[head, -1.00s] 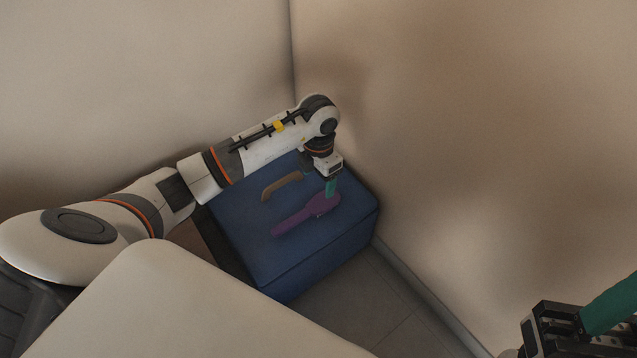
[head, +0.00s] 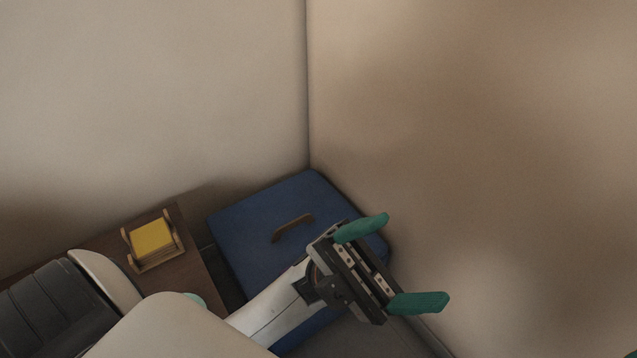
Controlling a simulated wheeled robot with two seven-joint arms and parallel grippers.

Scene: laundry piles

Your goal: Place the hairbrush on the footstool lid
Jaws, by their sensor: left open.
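The blue footstool lid (head: 252,220) lies in the corner between the two walls, with a brown curved bar (head: 292,228) on top of it. My left gripper (head: 405,262) is open, its two green fingers spread wide and nothing between them. It is in front of the footstool's right side and points right. The purple hairbrush does not show now; my left gripper and forearm cover the part of the lid where it lay earlier. Only a green sliver at the bottom right corner shows of what seems to be my right gripper.
A dark brown wooden table (head: 185,215) stands left of the footstool. A wooden holder with a yellow stack (head: 152,238) sits on it. A small teal thing (head: 195,298) is partly hidden near my body. Walls close off the back and the right.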

